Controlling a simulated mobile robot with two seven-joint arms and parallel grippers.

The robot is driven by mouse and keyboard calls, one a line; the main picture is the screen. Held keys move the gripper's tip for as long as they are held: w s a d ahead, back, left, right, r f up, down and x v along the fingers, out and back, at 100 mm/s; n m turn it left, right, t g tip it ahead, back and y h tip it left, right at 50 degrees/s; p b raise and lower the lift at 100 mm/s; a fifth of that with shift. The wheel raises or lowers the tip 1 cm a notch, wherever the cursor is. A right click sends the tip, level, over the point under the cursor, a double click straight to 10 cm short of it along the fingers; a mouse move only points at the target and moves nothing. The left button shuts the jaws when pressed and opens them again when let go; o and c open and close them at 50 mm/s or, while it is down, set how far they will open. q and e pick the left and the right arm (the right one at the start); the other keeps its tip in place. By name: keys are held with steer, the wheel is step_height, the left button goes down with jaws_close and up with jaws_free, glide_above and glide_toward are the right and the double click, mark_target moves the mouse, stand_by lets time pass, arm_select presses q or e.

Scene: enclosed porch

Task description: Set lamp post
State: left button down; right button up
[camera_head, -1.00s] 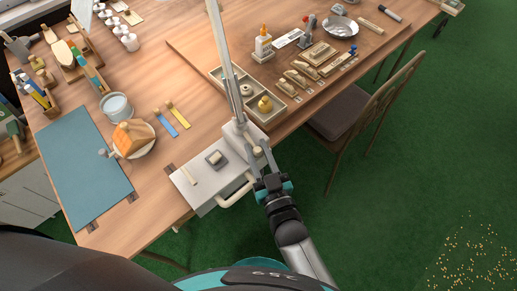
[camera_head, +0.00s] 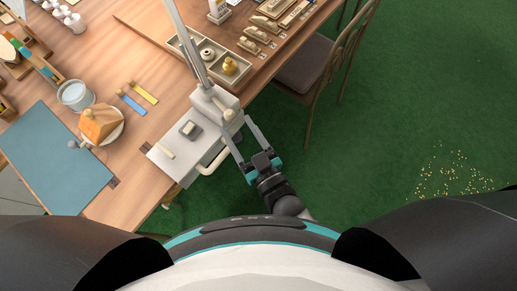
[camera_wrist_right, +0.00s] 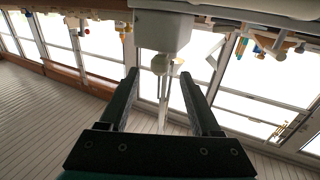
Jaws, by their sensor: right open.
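The grey lamp post (camera_head: 184,38) rises from a pale block (camera_head: 212,103) at the table's front edge, and its top is out of the head view. A small round knob (camera_head: 229,114) sticks out of the block's front side. My right gripper (camera_head: 238,135) is open and empty, just in front of the knob, with its fingers pointing at the block. In the right wrist view the knob (camera_wrist_right: 161,63) under the block (camera_wrist_right: 163,31) lies beyond and between the open fingers (camera_wrist_right: 164,88), apparently untouched. My left gripper is not in view.
A white unit with a bar handle (camera_head: 213,160) sits at the table edge below the block. A chair (camera_head: 312,78) stands right of my right gripper. A blue mat (camera_head: 52,160), orange house-shaped piece (camera_head: 98,123) and compartment tray (camera_head: 237,79) are on the table. Green floor lies right.

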steer(key=v, duration=1)
steer(key=s+d+f+g+h, duration=0.2)
steer(key=d+f, duration=0.1)
steer(key=f, duration=0.4)
steer(key=s+d+f+m+g+h, duration=0.1)
steer(key=d+f+g, duration=0.2)
steer(key=f, duration=0.5)
steer(key=s+d+f+g+h, duration=0.2)
steer(key=d+f, duration=0.1)
steer(key=f, duration=0.4)
steer(key=s+d+f+m+g+h, duration=0.1)
steer(key=s+d+f+g, duration=0.3)
steer(key=s, duration=0.3)
steer(key=s+d+f+m+g+h, duration=0.1)
steer(key=s+d+f+g+h, duration=0.1)
steer(key=s+d+f+g, duration=0.2)
steer(key=s+f, duration=0.2)
steer(key=s, duration=0.1)
steer(key=shift+s+f, duration=0.15)
steer(key=shift+f, duration=0.25)
